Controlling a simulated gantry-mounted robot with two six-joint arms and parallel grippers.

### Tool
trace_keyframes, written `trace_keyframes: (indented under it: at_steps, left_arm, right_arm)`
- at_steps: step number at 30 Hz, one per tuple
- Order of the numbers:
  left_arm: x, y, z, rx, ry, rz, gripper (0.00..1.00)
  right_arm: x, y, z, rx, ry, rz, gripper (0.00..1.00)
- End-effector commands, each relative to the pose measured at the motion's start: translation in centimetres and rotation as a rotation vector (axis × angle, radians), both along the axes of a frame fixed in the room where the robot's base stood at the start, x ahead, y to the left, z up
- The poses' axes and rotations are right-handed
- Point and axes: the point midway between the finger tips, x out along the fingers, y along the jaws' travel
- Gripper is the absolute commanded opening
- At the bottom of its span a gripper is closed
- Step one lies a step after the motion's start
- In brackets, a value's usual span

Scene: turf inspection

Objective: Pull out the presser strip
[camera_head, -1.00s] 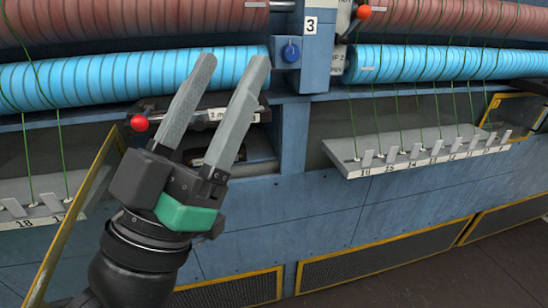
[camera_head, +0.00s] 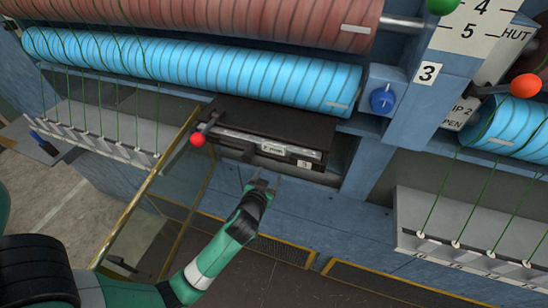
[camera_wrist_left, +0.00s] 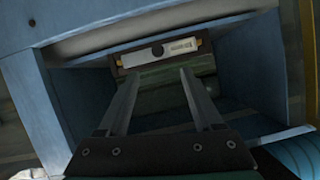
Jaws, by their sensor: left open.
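The presser strip, which I take to be the silver-grey labelled bar (camera_head: 268,144), sits in the front of a dark box (camera_head: 285,122) under the blue roller. In the left wrist view a pale bar with a label (camera_wrist_left: 160,52) lies across the recess, just beyond my fingertips. My left gripper (camera_head: 264,182) is open and empty, below and in front of the box. Its two fingers (camera_wrist_left: 158,78) are apart in the left wrist view and point into the recess. No contact with the bar shows. My right gripper is not in view.
A red-knobbed lever (camera_head: 198,140) stands at the box's left end. A yellow-edged clear panel (camera_head: 160,190) hangs open left of my arm. Blue frame walls (camera_wrist_left: 75,100) flank the recess. A blue knob (camera_head: 382,98) and numbered racks (camera_head: 95,140) are nearby.

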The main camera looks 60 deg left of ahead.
Motion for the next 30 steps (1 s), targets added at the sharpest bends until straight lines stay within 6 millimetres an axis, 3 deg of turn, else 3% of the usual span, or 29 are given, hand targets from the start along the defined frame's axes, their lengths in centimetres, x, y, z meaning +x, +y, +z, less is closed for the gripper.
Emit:
trace_keyframes:
  at_steps: [5,9,11,18,30]
  left_arm:
    - [0.7,0.6,-0.8,0.0,-0.004,0.0,0.67]
    - [2.1,2.3,-1.9,0.002,-0.007,0.001,0.67]
    - [2.8,3.2,-1.8,0.0,-0.002,0.001,0.67]
    - [5.8,6.6,-3.5,0.0,-0.004,0.0,0.67]
    - [7.2,8.1,-4.4,0.0,-0.004,-0.002,0.67]
  right_arm:
    - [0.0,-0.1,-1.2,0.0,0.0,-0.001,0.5]
    - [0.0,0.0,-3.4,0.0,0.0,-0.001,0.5]
    - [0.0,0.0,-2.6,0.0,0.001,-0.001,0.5]
    - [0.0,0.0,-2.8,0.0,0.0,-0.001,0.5]
    - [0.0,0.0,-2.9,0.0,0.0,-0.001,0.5]
